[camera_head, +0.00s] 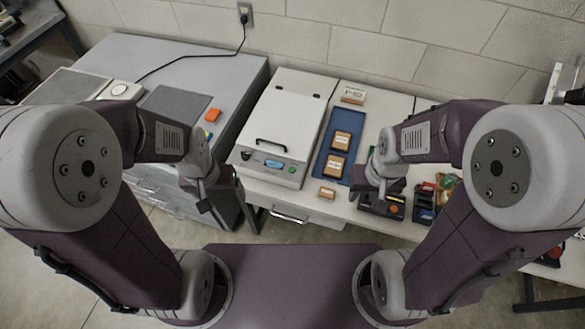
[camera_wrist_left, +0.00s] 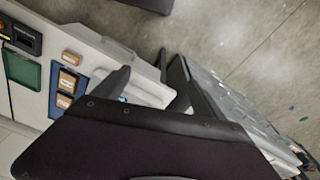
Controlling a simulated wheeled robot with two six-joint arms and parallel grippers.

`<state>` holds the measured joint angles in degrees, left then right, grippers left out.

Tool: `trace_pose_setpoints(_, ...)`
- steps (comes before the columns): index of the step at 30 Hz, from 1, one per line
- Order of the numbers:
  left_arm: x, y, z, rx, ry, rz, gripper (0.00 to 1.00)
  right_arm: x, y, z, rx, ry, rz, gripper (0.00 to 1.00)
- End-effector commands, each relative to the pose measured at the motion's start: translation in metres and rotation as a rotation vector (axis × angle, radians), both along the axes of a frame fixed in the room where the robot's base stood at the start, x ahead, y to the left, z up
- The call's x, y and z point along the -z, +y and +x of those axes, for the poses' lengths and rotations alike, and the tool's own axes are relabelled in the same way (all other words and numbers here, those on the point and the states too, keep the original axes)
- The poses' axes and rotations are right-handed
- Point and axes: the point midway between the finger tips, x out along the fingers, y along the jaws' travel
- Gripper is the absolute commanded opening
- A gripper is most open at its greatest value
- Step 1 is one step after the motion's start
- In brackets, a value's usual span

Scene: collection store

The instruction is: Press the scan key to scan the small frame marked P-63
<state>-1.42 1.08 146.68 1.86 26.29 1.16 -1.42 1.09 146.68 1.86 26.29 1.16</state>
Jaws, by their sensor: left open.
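The white scanner (camera_head: 281,112) stands on the bench with its lid down. Its front panel has a black knob, a blue key or display (camera_head: 273,163) and a green key (camera_head: 291,169); I cannot read which is the scan key. A small wooden frame (camera_head: 327,194) lies near the bench's front edge; two more (camera_head: 342,141) (camera_head: 335,166) lie on a blue tray (camera_head: 326,144). Their marks are too small to read, so I cannot tell P-63. My left gripper (camera_head: 226,203) is open and empty, left of the scanner's front. My right gripper (camera_head: 383,190) is over the bench's right; its jaws are unclear.
A grey cabinet (camera_head: 245,85) on the left carries an orange block (camera_head: 212,115), dark mats and a white round device (camera_head: 121,90). A labelled block (camera_head: 353,95) lies behind the tray. Coloured items (camera_head: 425,200) crowd the bench right of my right gripper. Open floor lies in front.

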Motion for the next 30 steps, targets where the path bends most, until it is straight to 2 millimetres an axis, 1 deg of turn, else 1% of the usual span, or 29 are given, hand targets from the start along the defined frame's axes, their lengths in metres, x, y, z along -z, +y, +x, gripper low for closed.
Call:
trace_pose_setpoints(1,0.0,0.0,0.0,0.0,0.0,0.0,0.64,0.0,0.0,0.0,0.0,0.0,0.0,0.38)
trace_pose_setpoints(2,0.0,0.0,0.0,0.0,0.0,0.0,0.56,0.0,0.0,0.0,0.0,0.0,0.0,0.38)
trace_pose_setpoints(3,0.0,0.0,0.0,0.0,0.0,0.0,0.45,0.0,0.0,0.0,0.0,0.0,0.0,0.38)
trace_pose_setpoints(5,0.0,0.0,0.0,0.0,0.0,0.0,0.28,0.0,0.0,0.0,0.0,0.0,0.0,0.38)
trace_pose_setpoints(6,0.0,0.0,0.0,0.0,0.0,0.0,0.17,0.0,0.0,0.0,0.0,0.0,0.0,0.38)
trace_pose_setpoints(8,0.0,0.0,0.0,0.0,0.0,0.0,0.0,0.0,0.0,0.0,0.0,0.0,0.0,0.38)
trace_pose_setpoints(30,0.0,0.0,0.0,0.0,0.0,0.0,0.0,0.0,0.0,0.0,0.0,0.0,0.0,0.38)
